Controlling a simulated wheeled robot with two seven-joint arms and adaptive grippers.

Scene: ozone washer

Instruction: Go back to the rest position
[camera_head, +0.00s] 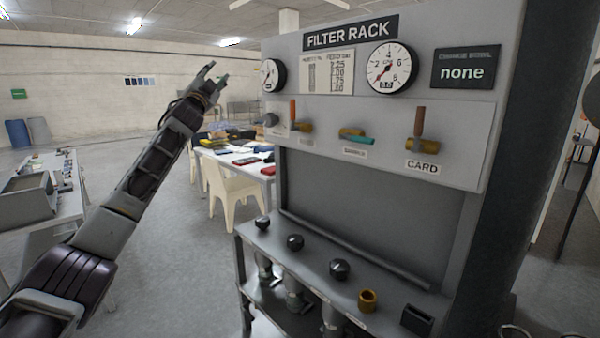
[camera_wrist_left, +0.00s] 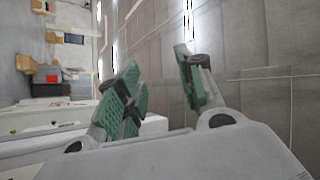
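My left arm reaches up from the lower left in the head view. My left gripper (camera_head: 216,73) is raised in the air, left of the filter rack (camera_head: 370,215) and apart from it. In the left wrist view the green-padded fingers of the left gripper (camera_wrist_left: 157,62) stand apart with nothing between them. My right gripper is not seen in either view.
The rack has gauges (camera_head: 390,67), coloured valve handles (camera_head: 357,139) and a shelf with black knobs (camera_head: 339,269). A cluttered table (camera_head: 210,153) and a cream chair (camera_head: 233,190) stand behind. A side bench (camera_head: 60,212) is at left. Floor between is clear.

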